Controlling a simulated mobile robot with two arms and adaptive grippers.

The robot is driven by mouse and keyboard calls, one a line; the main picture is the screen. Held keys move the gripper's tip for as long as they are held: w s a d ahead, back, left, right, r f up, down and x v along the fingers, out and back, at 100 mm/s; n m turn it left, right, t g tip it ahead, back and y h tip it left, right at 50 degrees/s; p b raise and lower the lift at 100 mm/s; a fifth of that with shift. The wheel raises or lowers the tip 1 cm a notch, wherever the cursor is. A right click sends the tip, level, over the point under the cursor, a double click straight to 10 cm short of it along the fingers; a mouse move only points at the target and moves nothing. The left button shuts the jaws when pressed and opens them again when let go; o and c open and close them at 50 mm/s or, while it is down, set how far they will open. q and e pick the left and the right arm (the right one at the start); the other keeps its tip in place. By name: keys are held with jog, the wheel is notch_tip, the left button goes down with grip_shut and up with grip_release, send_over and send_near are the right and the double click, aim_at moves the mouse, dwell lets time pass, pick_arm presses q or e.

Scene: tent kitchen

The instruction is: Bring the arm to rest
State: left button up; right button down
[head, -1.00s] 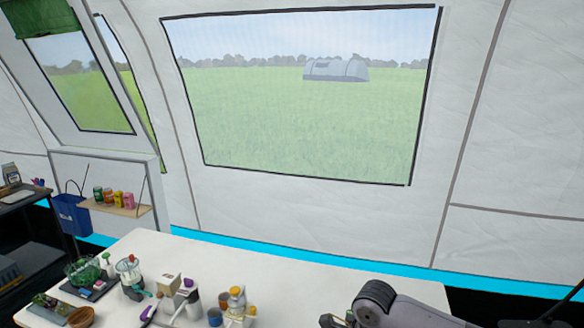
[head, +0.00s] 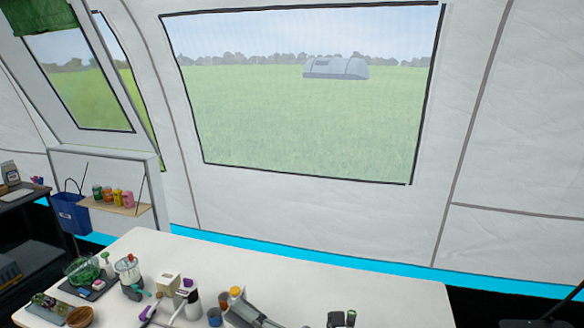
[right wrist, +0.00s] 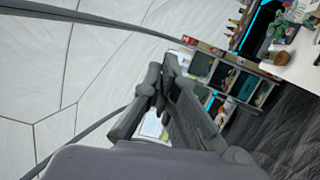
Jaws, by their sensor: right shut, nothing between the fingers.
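A grey part of my right arm (head: 248,314) shows at the bottom of the head view, over the front of the white table (head: 330,285). It hides part of the orange-topped things there. My right gripper (right wrist: 167,68) fills the middle of the right wrist view. Its fingers are together with nothing held between them. Beyond it are tent wall, shelving and floor. My left gripper is in neither view.
Bottles, cups and a blender (head: 130,275) crowd the table's left part; a wooden bowl (head: 80,316) stands at its near left. Two small dark tops (head: 343,318) show at the bottom edge. The table's far right is clear. Open shelving (right wrist: 225,78) shows in the wrist view.

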jog(key=w+d+f+m+t+h, duration=0.3)
jog(key=d+m+t+h, duration=0.1)
jog(key=d+m+h, duration=0.4)
jog(key=w+d+f+m+t+h, duration=0.2)
jog(key=d+m+t+h, duration=0.4)
jog(key=m, duration=0.4)
jog(key=s+d+f+m+g+h, duration=0.3)
jog(key=d+f+m+g, duration=0.1)
jog(key=d+f, duration=0.25)
jog(key=s+d+f+m+g+h, duration=0.3)
jog(key=d+f+m+g, duration=0.15)
jog(key=f, duration=0.35)
jog(key=s+d+f+m+g, duration=0.15)
jog(key=s+f+g, duration=0.3)
jog(key=s, duration=0.45)
jog(key=s+d+f+m+g, duration=0.15)
jog(key=s+f+g, duration=0.3)
jog(key=s, duration=0.55)
notch_tip(320, 180, down, 30)
jog(key=s+b, duration=0.2)
jog(key=b, duration=0.1)
jog(key=s+d+f+n+g+b, duration=0.1)
jog(key=s+d+f+g, duration=0.1)
jog(key=s+f, duration=1.4)
notch_tip(320, 180, down, 2)
jog(key=shift+s+d+y+b, duration=0.3)
jog(key=shift+d, duration=0.2)
